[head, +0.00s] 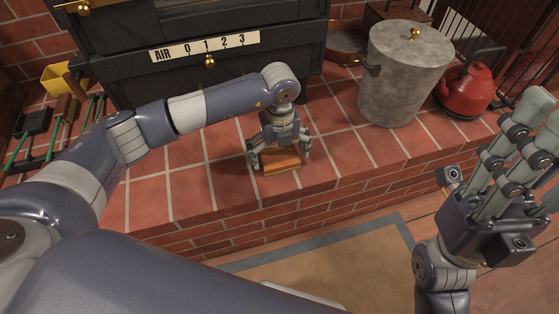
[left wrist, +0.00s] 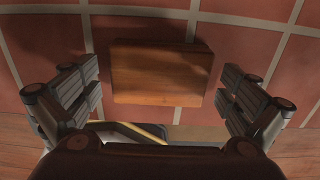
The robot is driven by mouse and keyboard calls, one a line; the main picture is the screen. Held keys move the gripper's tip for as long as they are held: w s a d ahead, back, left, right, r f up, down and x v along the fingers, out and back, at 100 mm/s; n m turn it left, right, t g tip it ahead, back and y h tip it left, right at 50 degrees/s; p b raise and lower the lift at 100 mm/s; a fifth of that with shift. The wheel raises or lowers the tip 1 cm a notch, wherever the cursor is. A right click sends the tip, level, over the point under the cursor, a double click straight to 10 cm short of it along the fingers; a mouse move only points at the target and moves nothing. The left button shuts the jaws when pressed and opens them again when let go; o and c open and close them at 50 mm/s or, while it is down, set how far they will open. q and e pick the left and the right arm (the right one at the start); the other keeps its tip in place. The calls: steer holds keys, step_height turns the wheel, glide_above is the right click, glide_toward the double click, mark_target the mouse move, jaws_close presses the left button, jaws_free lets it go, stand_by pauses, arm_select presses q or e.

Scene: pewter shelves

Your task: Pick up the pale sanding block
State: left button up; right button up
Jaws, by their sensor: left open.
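A rectangular wooden block (head: 282,164) lies on the red tiled hearth near its front edge. It looks orange-brown rather than pale, and I cannot tell for sure that it is the sanding block. My left gripper (head: 280,156) points down over it, open, with one finger at each side. In the left wrist view the block (left wrist: 160,75) lies between the spread fingers (left wrist: 160,100), with a gap at both sides. My right gripper (head: 538,118) is raised at the right, away from the block; its opening is unclear.
A grey lidded bin (head: 405,75) and a red kettle (head: 467,86) stand on the hearth at the right. A dark stove (head: 200,55) stands behind my left arm. Tools with green handles (head: 55,128) lie at the far left. Tiles around the block are clear.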

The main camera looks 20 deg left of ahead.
arm_select(q)
steer(key=c, duration=1.3)
steer(key=shift+r, duration=0.1)
steer(key=shift+c, duration=0.2)
